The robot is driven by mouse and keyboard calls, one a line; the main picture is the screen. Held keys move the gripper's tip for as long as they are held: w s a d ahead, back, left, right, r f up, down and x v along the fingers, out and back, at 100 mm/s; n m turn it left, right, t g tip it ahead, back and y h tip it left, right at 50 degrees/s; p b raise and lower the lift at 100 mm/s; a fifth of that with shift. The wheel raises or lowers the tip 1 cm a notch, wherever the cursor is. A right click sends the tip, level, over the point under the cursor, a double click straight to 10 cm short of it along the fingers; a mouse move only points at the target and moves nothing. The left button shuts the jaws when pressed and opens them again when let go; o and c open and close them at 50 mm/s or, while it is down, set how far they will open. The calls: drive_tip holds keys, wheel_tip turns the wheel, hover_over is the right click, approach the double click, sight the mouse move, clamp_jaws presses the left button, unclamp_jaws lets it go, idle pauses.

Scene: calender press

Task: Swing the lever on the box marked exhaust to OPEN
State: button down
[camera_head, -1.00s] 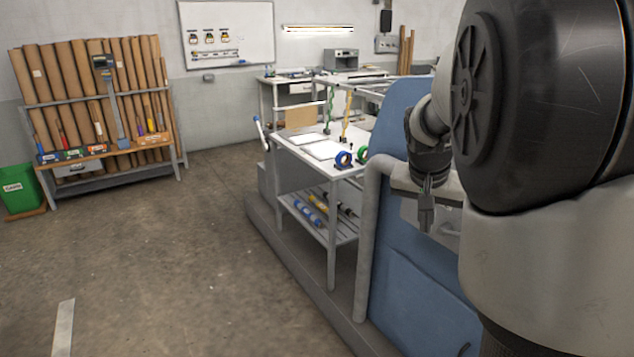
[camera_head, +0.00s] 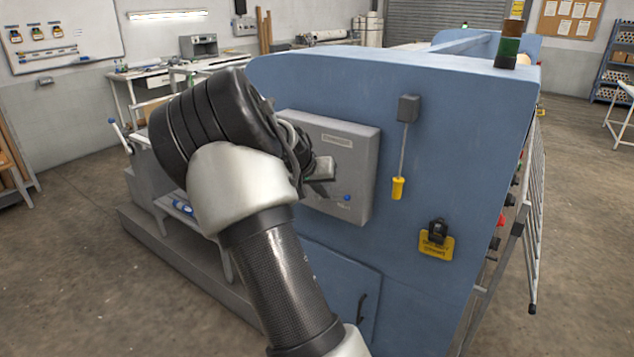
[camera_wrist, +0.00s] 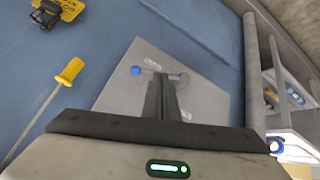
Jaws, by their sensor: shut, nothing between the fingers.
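The grey box (camera_head: 362,165) is fixed to the blue machine panel; its upper label looks like "exhaust". Its lever ends in a blue knob (camera_head: 347,197), low on the box front beside a small label I cannot read. My gripper (camera_head: 320,187) is in front of the box and hides part of it and most of the lever. In the wrist view, the lever's blue knob (camera_wrist: 136,70) lies left of my shut, empty fingers (camera_wrist: 163,80). The fingertips overlap the lever arm there; I cannot tell whether they touch it.
A yellow-handled pull (camera_head: 398,187) hangs on the panel right of the box, with a yellow tag and black fitting (camera_head: 437,240) below it. The blue machine (camera_head: 450,120) fills the middle. A worktable stands behind my arm. Open floor (camera_head: 70,270) lies at the left.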

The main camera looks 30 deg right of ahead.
sight(339, 199)
drive_tip(key=shift+w+d+f, duration=0.1)
drive_tip(key=shift+d+f, duration=0.35)
drive_tip(key=shift+d, duration=0.35)
drive_tip(key=shift+w+d+f, duration=0.1)
drive_tip(key=shift+d+f, duration=0.3)
drive_tip(key=shift+d, duration=0.35)
drive_tip(key=f+b, duration=0.1)
drive_tip(key=b, duration=0.1)
drive_tip(key=s+f+t+b, duration=0.1)
drive_tip(key=b, duration=0.1)
drive_tip(key=shift+s+d+y, duration=0.1)
drive_tip(key=shift+d+y, duration=0.1)
drive_tip(key=shift+y, duration=0.1)
drive_tip(key=shift+r, duration=0.25)
drive_tip(key=shift+r+p, duration=0.45)
drive_tip(key=shift+r, duration=0.25)
